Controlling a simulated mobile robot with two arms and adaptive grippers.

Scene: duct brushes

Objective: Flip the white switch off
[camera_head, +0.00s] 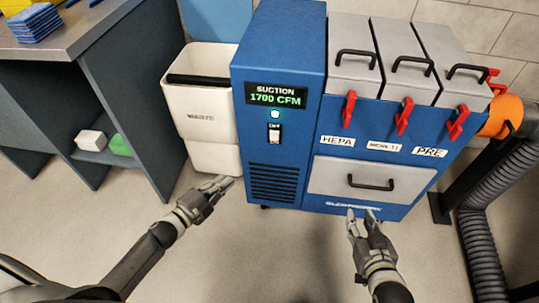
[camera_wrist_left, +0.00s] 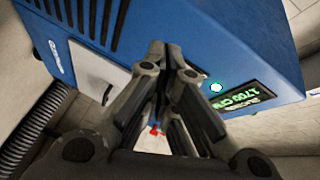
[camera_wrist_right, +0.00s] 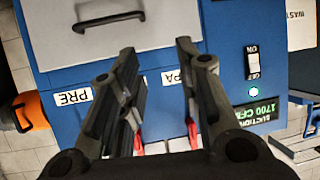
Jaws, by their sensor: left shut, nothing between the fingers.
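The white switch (camera_head: 274,133) is a small upright rocker on the front of the blue suction unit (camera_head: 283,50), below the lit green lamp (camera_head: 275,114) and the display reading 1700 CFM. It also shows in the right wrist view (camera_wrist_right: 252,64), upside down there. In the left wrist view my fingers seem to hide it. My left gripper (camera_head: 225,182) is shut and empty, in front of the unit, to the left of and lower than the switch in the head view. My right gripper (camera_head: 362,213) is open and empty, near the unit's lower drawer, right of the switch.
A white bin (camera_head: 205,110) stands left of the unit, beside a workbench (camera_head: 75,35). Grey filter boxes with red latches (camera_head: 404,115) sit on the right. A grey hose (camera_head: 480,250) runs down the far right. The floor in front is clear.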

